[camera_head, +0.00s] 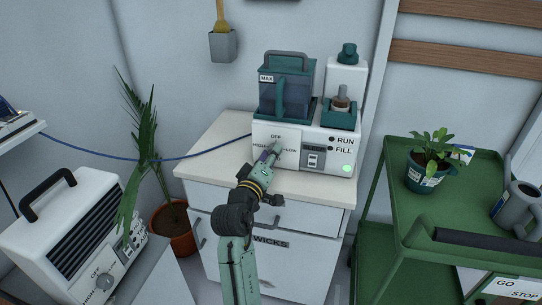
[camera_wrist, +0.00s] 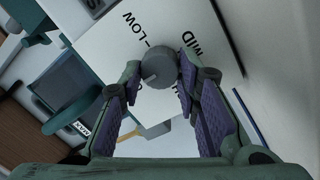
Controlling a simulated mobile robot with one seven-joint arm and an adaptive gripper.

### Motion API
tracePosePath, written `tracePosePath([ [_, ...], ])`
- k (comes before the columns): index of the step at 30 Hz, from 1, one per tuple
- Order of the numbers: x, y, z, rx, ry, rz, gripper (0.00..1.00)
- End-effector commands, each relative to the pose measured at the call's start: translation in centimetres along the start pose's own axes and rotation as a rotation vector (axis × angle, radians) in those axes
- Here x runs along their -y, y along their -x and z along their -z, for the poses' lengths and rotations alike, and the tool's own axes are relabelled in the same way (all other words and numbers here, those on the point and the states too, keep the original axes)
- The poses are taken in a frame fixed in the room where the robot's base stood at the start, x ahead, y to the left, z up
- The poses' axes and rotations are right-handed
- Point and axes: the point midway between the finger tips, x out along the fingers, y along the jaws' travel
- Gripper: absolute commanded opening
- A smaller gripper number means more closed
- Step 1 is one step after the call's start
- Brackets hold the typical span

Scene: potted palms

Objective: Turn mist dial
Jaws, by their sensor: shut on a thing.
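The mist dial is a round grey knob (camera_wrist: 158,70) on the white front of the humidifier (camera_head: 323,167), with OFF, HIGH and LOW printed around it. LOW and MID are readable in the wrist view. My gripper (camera_head: 270,155) reaches the panel from below and covers most of the dial in the head view. In the wrist view my gripper (camera_wrist: 158,78) has its two fingers on opposite sides of the knob, shut on it. A small mark shows on the knob's face, but I cannot tell which label it points to.
The humidifier, with its teal tank (camera_head: 287,90), stands on a white cabinet (camera_head: 215,148). A green cart (camera_head: 400,215) with a potted plant (camera_head: 432,160) is on the right. At the left stand a heater (camera_head: 85,235) with its own dial and a palm (camera_head: 140,150). A blue cable (camera_head: 190,157) crosses behind.

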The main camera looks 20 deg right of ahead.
Motion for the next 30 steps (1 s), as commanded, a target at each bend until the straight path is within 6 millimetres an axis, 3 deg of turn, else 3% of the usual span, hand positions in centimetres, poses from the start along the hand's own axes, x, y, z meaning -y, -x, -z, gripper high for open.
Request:
tracePosePath([
  [8, 0.02, 0.01, 0.00, 0.000, 0.000, 0.000, 0.02],
  [20, 0.03, -0.01, 0.02, 0.003, -0.078, 0.006, 0.02],
  [30, 0.02, -0.01, 0.06, 0.016, -0.344, 0.027, 0.02],
])
